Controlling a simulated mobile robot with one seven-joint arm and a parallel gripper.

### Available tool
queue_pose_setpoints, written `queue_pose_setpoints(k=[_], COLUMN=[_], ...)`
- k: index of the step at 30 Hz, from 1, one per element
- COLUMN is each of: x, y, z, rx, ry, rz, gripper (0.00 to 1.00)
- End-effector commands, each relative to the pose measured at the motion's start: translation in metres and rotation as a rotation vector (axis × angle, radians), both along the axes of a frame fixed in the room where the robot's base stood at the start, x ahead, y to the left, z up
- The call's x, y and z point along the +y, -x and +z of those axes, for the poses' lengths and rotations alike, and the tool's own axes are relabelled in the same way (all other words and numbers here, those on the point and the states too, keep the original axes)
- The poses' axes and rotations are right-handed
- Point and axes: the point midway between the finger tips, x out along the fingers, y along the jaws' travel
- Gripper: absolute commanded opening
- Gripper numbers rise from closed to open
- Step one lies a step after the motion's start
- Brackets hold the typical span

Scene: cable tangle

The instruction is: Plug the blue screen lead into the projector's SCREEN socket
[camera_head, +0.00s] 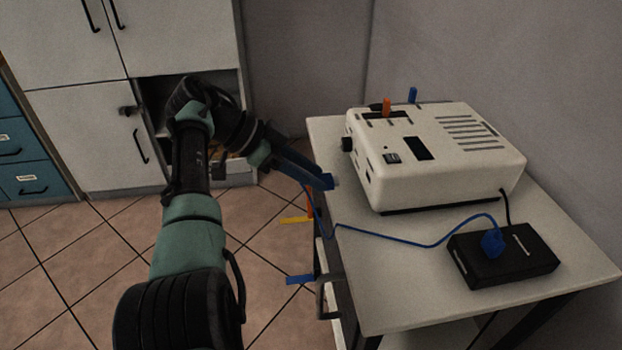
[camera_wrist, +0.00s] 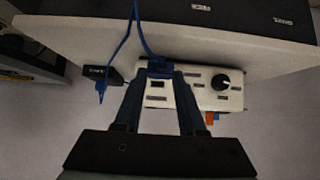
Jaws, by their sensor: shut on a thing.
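My gripper (camera_head: 328,182) is shut on the plug of the blue screen lead (camera_head: 430,246), just left of the projector's (camera_head: 440,150) side panel. In the wrist view the blue plug (camera_wrist: 159,68) sits between the fingertips (camera_wrist: 162,74), in front of the white projector panel (camera_wrist: 205,92). A dark square opening (camera_wrist: 157,84) shows between the fingers. Which socket is SCREEN cannot be read. In the head view the plug looks apart from the panel; the wrist view does not show the gap clearly. The lead runs slack across the table to a black box (camera_head: 525,262).
The white table (camera_head: 400,300) has free room at its front. Orange (camera_head: 387,104) and blue (camera_head: 413,94) upright pieces stand at the projector's rear. Yellow (camera_head: 296,220) and blue (camera_head: 300,280) tabs stick out by the table's left edge. A black knob (camera_wrist: 221,82) protrudes from the panel.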

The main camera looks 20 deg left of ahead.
Motion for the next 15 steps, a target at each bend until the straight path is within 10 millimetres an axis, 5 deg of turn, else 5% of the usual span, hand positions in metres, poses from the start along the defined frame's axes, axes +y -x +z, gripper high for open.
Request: queue_pose_setpoints(k=[15], x=[-0.03], y=[-0.02], z=[0.0], rx=[0.0], ry=[0.0], rz=[0.0], gripper=[0.0])
